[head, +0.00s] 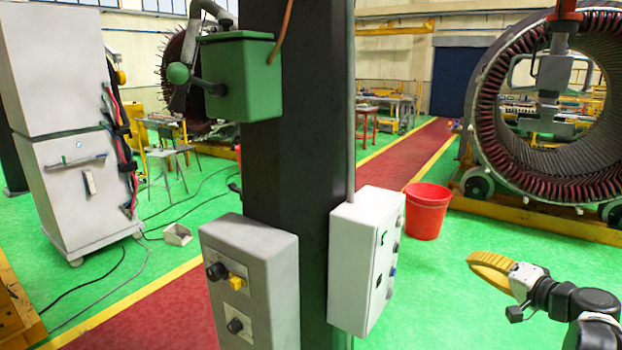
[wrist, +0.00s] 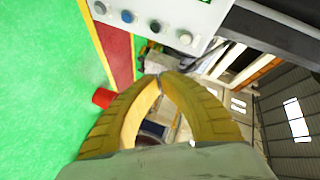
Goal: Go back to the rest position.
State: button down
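My gripper (head: 472,260) is at the lower right of the head view, its yellow fingers pointing left over the green floor. In the wrist view the two yellow fingertips (wrist: 161,76) meet, and only background shows in the gap behind them. The gripper is shut and I see nothing held in it. My dark arm runs out of the head view at the lower right corner.
A white control box (head: 360,262) on a dark column (head: 298,165) stands left of my gripper; its buttoned panel (wrist: 150,18) tops the wrist view. A red bucket (head: 426,212) and a large stator (head: 488,110) stand behind. Green floor lies between.

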jog(key=s+a+f+n+g+h+b, duration=0.1)
jog(key=s+a+f+n+g+b, duration=0.25)
jog(key=a, duration=0.55)
jog(key=s+a+f+n+g+b, duration=0.1)
jog(key=s+a+f+g+b, duration=0.1)
jog(key=s+a+f+b, duration=0.45)
jog(key=s+a+f+n+g+h+b, duration=0.1)
jog(key=s+f, duration=0.3)
jog(key=s, duration=0.4)
jog(key=s+a+f+n+g+h+b, duration=0.1)
jog(key=s+a+f+n+h+b, duration=0.1)
jog(key=s, duration=0.6)
notch_tip(320, 180, down, 3)
jog(key=shift+s+a+r+h+b, duration=0.15)
jog(key=shift+a+r+h+b, duration=0.05)
jog(key=shift+a+h+b, duration=0.7)
jog(key=shift+a+n, duration=0.1)
jog(key=shift+n, duration=0.15)
